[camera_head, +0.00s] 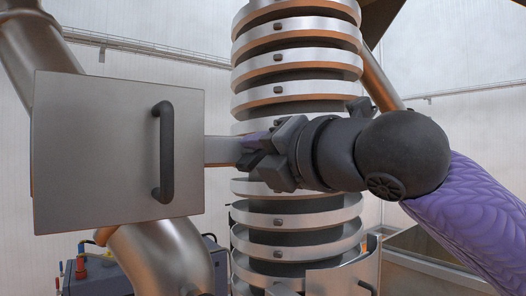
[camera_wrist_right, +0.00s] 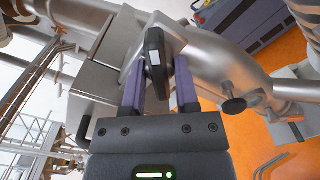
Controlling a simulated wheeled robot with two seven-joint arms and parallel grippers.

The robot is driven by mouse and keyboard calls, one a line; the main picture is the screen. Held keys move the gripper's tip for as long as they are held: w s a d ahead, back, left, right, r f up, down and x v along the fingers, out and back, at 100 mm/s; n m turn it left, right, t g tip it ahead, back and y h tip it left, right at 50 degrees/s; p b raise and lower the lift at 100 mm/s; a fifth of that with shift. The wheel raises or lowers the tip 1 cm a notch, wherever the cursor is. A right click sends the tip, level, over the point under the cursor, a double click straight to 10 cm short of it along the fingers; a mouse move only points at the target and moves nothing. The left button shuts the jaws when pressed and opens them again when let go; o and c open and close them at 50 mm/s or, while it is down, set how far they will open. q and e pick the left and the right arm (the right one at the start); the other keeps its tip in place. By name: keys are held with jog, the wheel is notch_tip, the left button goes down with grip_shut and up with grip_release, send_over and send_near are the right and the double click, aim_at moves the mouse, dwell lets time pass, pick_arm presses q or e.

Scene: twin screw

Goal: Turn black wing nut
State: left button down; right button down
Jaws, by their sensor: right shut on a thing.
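The black wing nut (camera_wrist_right: 154,48) stands between the two purple fingers of my right gripper (camera_wrist_right: 159,78) in the right wrist view. The gripper is shut on it. In the head view my right gripper (camera_head: 247,148) reaches in from the right, pointing left at the side of a metal box (camera_head: 95,150). The wing nut cannot be made out there; the box and gripper hide it. My left gripper is not in view.
The box has a black handle (camera_head: 165,150) on its front. A tall spiral screw column (camera_head: 296,90) stands behind my right gripper. A steel pipe with a dark knob (camera_wrist_right: 232,104) lies right of the fingers in the wrist view.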

jog(key=shift+m, duration=0.3)
jog(key=m+p, duration=0.1)
jog(key=m, duration=0.1)
jog(key=shift+r+m, duration=0.1)
jog(key=shift+m, duration=0.2)
jog(key=shift+m+p, duration=0.8)
jog(key=shift+m, duration=1.5)
jog(key=c, duration=0.6)
grip_release()
